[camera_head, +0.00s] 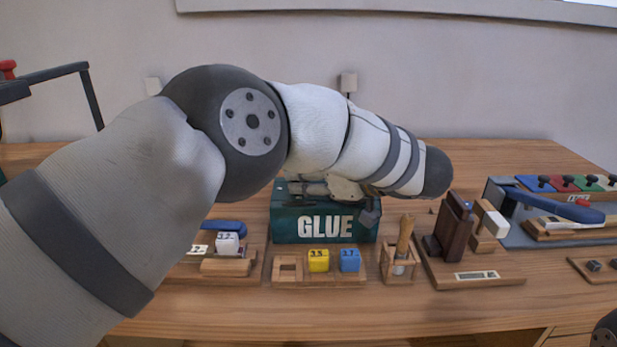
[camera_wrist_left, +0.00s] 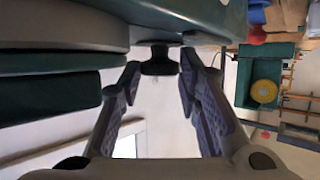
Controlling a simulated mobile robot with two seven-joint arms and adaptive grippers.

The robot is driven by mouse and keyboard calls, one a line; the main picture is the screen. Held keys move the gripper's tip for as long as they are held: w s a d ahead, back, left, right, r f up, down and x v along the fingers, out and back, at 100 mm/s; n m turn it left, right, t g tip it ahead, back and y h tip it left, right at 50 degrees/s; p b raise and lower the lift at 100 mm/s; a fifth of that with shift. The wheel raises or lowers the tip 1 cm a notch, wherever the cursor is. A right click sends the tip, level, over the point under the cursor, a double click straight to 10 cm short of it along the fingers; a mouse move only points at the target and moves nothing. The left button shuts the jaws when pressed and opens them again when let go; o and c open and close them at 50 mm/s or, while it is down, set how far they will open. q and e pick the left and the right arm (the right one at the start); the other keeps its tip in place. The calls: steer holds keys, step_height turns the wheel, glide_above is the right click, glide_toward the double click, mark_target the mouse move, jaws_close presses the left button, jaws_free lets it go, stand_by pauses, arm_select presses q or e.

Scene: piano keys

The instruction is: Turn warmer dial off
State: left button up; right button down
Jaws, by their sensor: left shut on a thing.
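The glue warmer (camera_head: 325,227) is a teal box with white GLUE lettering, standing at the middle back of the bench in the head view. In the left wrist view its teal body (camera_wrist_left: 200,12) fills the top. The dial (camera_wrist_left: 159,62) is a small black knob there. My right gripper is out of view.
In front of the warmer is a wooden holder with a yellow block (camera_head: 318,260) and a blue block (camera_head: 350,260). A wooden-handled tool (camera_head: 404,236) and a dark wood stand (camera_head: 451,229) are to the right. The bench's front strip (camera_head: 400,310) is clear.

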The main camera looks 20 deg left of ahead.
arm_select(q)
steer(key=o, duration=1.1)
steer(key=shift+r, duration=0.1)
step_height(320, 180, up, 10)
steer(key=shift+f, duration=0.1)
